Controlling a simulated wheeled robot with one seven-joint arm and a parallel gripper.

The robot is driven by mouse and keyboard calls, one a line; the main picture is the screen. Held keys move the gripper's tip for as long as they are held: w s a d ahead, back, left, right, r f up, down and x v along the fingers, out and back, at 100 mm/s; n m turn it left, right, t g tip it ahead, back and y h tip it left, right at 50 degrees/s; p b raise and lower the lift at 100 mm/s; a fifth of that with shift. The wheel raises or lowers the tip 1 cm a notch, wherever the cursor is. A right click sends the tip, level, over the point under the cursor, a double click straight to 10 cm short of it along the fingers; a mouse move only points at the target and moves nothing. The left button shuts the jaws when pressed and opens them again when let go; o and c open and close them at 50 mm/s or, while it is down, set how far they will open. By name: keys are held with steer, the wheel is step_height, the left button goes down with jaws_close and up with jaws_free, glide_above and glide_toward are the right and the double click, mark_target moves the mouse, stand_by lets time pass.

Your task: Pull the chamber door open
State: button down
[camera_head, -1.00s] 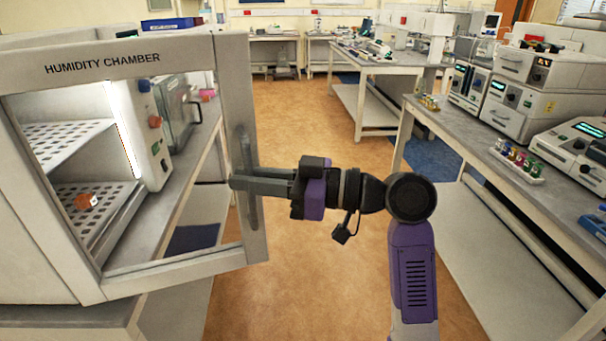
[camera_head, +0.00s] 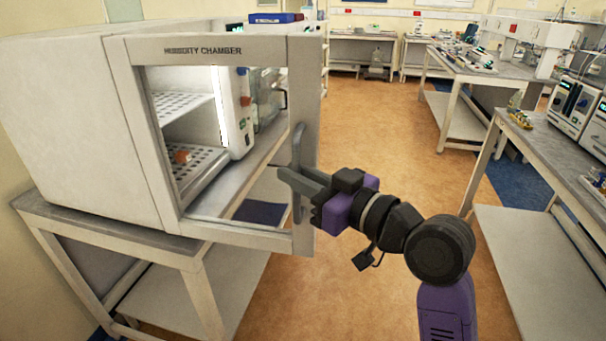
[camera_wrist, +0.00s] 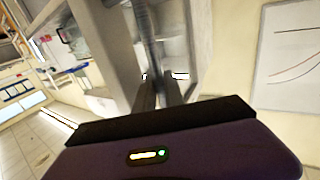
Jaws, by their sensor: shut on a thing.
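The humidity chamber door (camera_head: 302,90) is a pale framed panel with a large window, and it stands ajar, swung out from the chamber. Its vertical grey handle (camera_head: 297,150) is on the right side of the frame. My gripper (camera_head: 288,178) is shut on the handle's lower part, reaching in from the right. In the wrist view, my fingers (camera_wrist: 158,92) close around the handle bar (camera_wrist: 150,40); the exact contact is dark and blurred. Perforated shelves and a small orange object (camera_head: 182,156) show through the window.
The chamber (camera_head: 70,120) stands on a grey-topped bench (camera_head: 110,232) at the left. A control panel with knobs (camera_head: 238,110) shows through the window. Another bench (camera_head: 520,225) with instruments stands at the right. Open orange floor (camera_head: 390,150) lies between the benches.

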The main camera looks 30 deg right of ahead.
steer(key=c, duration=1.4)
jaws_free()
steer(key=shift+c, duration=0.2)
steer(key=b+v, duration=0.1)
steer(key=v, duration=0.6)
steer(key=shift+s, duration=0.35)
